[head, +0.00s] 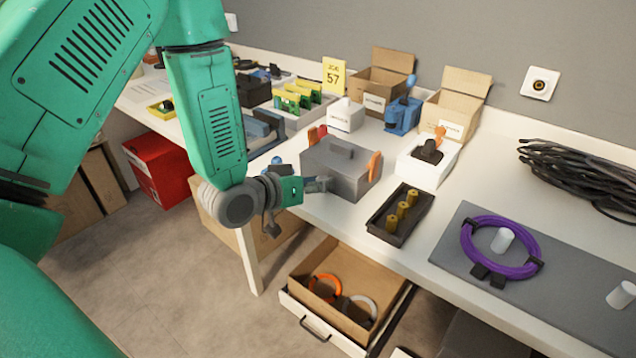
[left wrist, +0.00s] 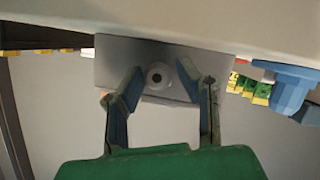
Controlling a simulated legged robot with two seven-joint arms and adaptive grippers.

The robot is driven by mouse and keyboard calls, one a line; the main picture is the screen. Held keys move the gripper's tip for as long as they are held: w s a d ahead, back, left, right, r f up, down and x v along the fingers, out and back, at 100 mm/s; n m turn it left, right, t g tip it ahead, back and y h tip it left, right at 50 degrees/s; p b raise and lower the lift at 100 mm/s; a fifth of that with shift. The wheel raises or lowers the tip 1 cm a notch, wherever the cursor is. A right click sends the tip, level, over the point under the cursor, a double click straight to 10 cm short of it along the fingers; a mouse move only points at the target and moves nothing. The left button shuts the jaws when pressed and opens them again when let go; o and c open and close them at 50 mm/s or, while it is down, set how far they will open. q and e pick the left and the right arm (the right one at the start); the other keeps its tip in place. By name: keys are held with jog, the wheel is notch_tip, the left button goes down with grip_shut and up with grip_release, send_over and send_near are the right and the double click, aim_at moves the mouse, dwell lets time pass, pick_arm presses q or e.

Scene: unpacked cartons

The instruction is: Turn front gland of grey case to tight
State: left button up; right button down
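The grey case (head: 338,168) stands near the front edge of the white table, with a dark handle on its lid and orange parts at its sides. My left gripper (head: 318,185) is at the case's front face in the head view. In the left wrist view, the grey case (left wrist: 118,62) fills the upper middle, and its round front gland (left wrist: 158,76) shows with a dark hole. My left gripper (left wrist: 160,103) is open, its two fingers on either side of the gland and apart from it. My right gripper is not in view.
A black tray with brass-coloured cylinders (head: 400,216) stands right of the case. A white box (head: 428,163) stands behind it. An open drawer (head: 345,295) with a carton juts out below the table. A purple cable coil (head: 500,247) lies on a grey mat at right.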

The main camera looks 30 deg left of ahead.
pick_arm(q)
grip_shut()
jog(key=shift+d+y, duration=0.1)
jog(key=shift+y, duration=0.2)
jog(key=shift+r+m+y+p, duration=0.1)
jog(key=shift+m+y+p, duration=0.4)
jog(key=shift+m, duration=0.3)
jog(key=shift+d+m+y+p, duration=0.15)
jog(key=shift+m+y+p, duration=0.2)
jog(key=shift+m+y, duration=0.4)
jog(key=m+y, duration=0.1)
jog(key=m, duration=0.2)
jog(key=shift+d, duration=0.1)
jog(key=shift+f+m+t+y, duration=0.2)
jog(key=shift+m+t+y, duration=0.4)
jog(key=shift+m+y, duration=0.55)
jog(key=shift+d+m, duration=0.1)
jog(key=shift+m, duration=0.2)
jog(key=o, duration=0.5)
grip_release()
jog(key=shift+o, duration=0.3)
